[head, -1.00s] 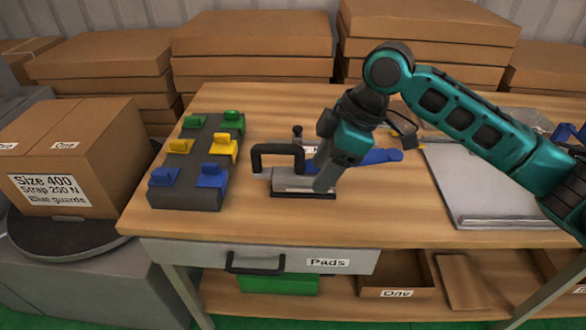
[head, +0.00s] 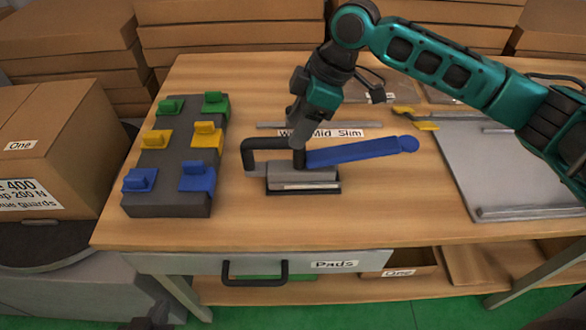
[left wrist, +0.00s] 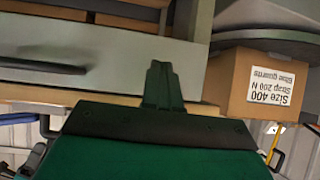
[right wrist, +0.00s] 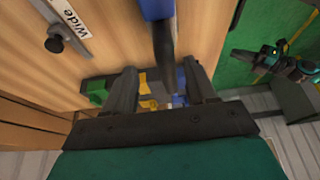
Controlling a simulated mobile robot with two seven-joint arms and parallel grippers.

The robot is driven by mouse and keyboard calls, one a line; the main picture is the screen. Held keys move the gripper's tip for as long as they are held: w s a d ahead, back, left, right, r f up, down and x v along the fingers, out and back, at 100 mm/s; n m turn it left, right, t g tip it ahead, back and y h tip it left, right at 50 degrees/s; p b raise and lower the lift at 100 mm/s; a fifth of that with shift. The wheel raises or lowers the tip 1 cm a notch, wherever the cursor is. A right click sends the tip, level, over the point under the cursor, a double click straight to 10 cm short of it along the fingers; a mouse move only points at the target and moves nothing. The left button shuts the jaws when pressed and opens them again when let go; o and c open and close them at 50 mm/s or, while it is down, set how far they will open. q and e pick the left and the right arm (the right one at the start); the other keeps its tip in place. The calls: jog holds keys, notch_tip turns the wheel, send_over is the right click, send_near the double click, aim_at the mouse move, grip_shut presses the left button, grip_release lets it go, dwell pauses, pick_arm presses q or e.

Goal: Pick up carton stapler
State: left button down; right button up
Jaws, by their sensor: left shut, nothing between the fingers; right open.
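The carton stapler (head: 300,178) stands on the wooden table, with a grey body, black handle (head: 262,146) and long blue lever (head: 355,151) pointing right. My right gripper (head: 297,138) is open, pointing down at the right end of the black handle. In the right wrist view a dark bar (right wrist: 165,45) with a blue part above it lines up between the open fingers (right wrist: 160,90); I cannot tell whether they touch it. My left gripper (left wrist: 162,85) is shut and empty in the left wrist view, in front of the table's drawer side.
A dark block (head: 168,170) with green, yellow and blue pieces is left of the stapler. A label strip (head: 320,132) lies behind it. A grey panel (head: 510,170) lies at right. A carton (head: 50,150) stands at far left. Table in front of the stapler is clear.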

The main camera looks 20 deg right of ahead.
aim_at(293, 163)
jog(key=x, duration=0.3)
jog(key=s+x, duration=0.1)
jog(key=x, duration=0.1)
jog(key=shift+w+f, duration=0.1)
jog(key=shift+f, duration=0.3)
grip_shut()
dwell(1.0)
jog(key=shift+w+r, duration=0.1)
jog(key=shift+r, duration=0.1)
